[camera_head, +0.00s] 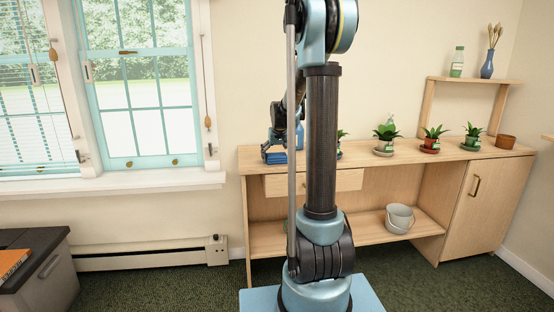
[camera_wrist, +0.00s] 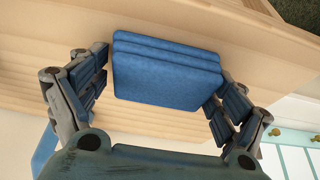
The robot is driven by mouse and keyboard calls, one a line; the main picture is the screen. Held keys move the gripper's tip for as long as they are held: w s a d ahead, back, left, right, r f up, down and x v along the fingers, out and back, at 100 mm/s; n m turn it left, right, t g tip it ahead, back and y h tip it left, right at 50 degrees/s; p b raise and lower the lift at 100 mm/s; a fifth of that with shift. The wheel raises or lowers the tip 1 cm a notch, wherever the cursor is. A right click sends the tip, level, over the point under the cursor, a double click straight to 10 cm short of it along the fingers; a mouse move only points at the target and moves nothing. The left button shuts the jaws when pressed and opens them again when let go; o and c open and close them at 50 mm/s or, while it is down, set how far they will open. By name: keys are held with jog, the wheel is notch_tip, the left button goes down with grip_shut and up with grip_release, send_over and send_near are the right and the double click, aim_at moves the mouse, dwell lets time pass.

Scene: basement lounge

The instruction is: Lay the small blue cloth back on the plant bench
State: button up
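The small blue cloth (camera_wrist: 165,75) is a folded stack with several layers. In the head view the cloth (camera_head: 276,158) is at the left end of the plant bench (camera_head: 360,166), at the height of its top. My gripper (camera_head: 274,148) is right at the cloth. In the wrist view the two fingers of my gripper (camera_wrist: 163,85) are at opposite edges of the cloth, seemingly touching both, and it looks shut on it. The cloth's underside is hidden, so I cannot tell whether it rests on the wood.
Potted plants (camera_head: 386,137) stand along the bench, one partly behind my arm. A brown pot (camera_head: 505,142) is at the right end. A metal bucket (camera_head: 399,218) stands on the lower shelf. A raised shelf (camera_head: 468,81) holds a bottle and a blue vase. A window is at left.

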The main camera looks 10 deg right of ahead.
dwell(0.4)
jog(key=v, duration=1.2)
jog(key=s+f+g, duration=0.1)
jog(key=s+f, duration=0.1)
jog(key=s, duration=0.8)
jog(key=s+f, duration=0.3)
jog(key=s, duration=0.8)
jog(key=s+f, duration=0.6)
jog(key=s, duration=0.3)
jog(key=s+f+g, duration=0.1)
jog(key=s+f, duration=0.5)
jog(key=s, duration=0.3)
jog(key=shift+s+f, duration=0.3)
jog(key=shift+s, duration=0.1)
jog(key=shift+d, duration=0.1)
jog(key=shift+w+f, duration=0.2)
jog(key=shift+w, duration=0.25)
